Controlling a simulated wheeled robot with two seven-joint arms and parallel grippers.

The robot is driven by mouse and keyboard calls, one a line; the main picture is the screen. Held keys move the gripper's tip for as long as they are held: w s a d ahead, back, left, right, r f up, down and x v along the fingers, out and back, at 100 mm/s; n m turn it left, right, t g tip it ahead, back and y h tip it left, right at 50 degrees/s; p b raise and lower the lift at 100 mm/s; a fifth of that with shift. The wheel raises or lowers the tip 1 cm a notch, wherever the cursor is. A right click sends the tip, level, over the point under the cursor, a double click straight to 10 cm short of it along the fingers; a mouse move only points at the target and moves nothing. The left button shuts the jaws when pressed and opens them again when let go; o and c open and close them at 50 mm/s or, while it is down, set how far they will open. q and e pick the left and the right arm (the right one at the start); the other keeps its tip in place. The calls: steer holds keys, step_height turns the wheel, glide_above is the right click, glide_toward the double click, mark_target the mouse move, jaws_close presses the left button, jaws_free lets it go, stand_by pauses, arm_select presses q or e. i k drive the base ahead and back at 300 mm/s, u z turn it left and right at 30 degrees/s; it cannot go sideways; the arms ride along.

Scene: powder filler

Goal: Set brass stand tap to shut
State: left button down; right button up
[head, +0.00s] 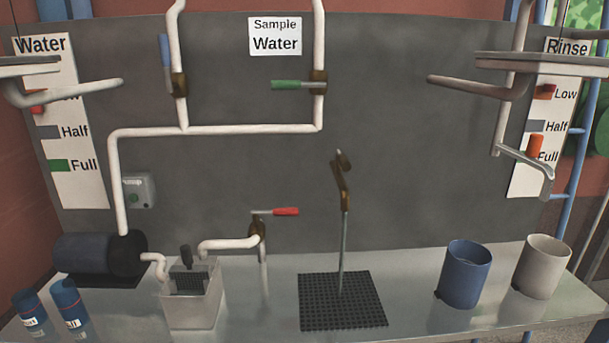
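The brass stand tap (341,180) is at the top of a thin grey upright pipe (343,250) in the middle of the bench. The pipe rises from a black gridded mat (320,318). The tap's brass body slants up and to the left, with a short brass piece at its upper end. From this view I cannot tell which part is its handle or whether it is open or shut. Neither of my grippers shows in the head view.
Other valves have a blue lever (165,50), a green lever (287,85) and a red lever (286,211). A blue cup (464,275) and a pale cup (541,268) stand right of the mat. A pale box (192,308) and a dark motor (85,257) stand left.

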mark_target(343, 162)
steer(key=u, duration=0.2)
steer(key=k, duration=0.65)
steer(key=u, duration=1.05)
steer(key=i, duration=1.15)
steer(key=z, duration=1.2)
steer(key=i, duration=0.7)
steer(key=z, duration=0.7)
